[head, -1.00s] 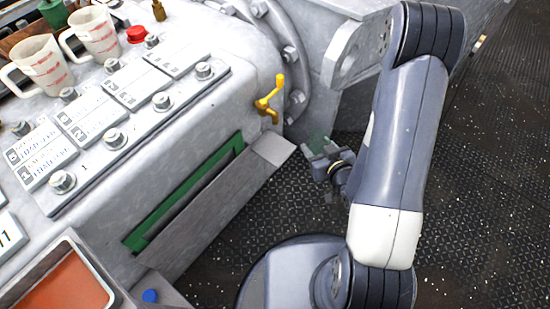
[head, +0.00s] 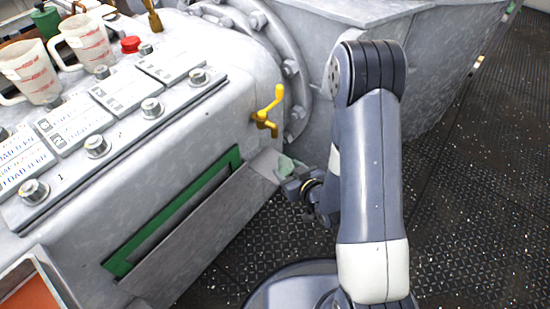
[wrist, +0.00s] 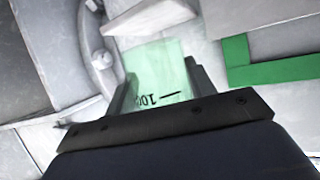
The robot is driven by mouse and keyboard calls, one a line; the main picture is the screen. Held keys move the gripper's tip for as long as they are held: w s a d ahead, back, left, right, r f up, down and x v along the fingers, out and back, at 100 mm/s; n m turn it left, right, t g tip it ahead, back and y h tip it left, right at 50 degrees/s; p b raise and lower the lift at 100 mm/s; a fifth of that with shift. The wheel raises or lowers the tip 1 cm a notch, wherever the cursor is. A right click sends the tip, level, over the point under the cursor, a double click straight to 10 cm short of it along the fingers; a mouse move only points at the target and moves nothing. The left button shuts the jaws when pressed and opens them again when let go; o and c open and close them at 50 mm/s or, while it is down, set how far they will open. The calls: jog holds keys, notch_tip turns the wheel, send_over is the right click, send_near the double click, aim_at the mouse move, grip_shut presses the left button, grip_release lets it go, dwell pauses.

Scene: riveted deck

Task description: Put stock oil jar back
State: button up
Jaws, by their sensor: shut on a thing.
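My gripper (head: 290,178) is near the right end of the grey machine's sloped ledge, below the yellow valve handle. It is shut on a pale green, see-through jar (head: 287,164). In the wrist view the jar (wrist: 160,75) sits between the two fingers, with a dark mark and digits that look like "10" on its side. Part of the jar is hidden by the gripper body. Whether the jar touches the ledge cannot be told.
A green-framed slot (head: 175,215) runs along the machine front above the grey ledge (head: 205,232). A yellow valve handle (head: 267,110) sticks out above my gripper. Measuring jugs (head: 85,42) stand on top at the left. Open dark deck (head: 480,200) lies to the right.

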send_over(275, 166)
jog(key=shift+b, duration=0.3)
jog(key=shift+f+b, duration=0.8)
jog(key=shift+f, duration=0.95)
jog(key=shift+f, duration=0.15)
jog(key=o, duration=1.2)
jog(key=shift+r, duration=0.2)
jog(key=p+v, duration=0.2)
jog(key=v, duration=1)
jog(key=shift+f, duration=0.1)
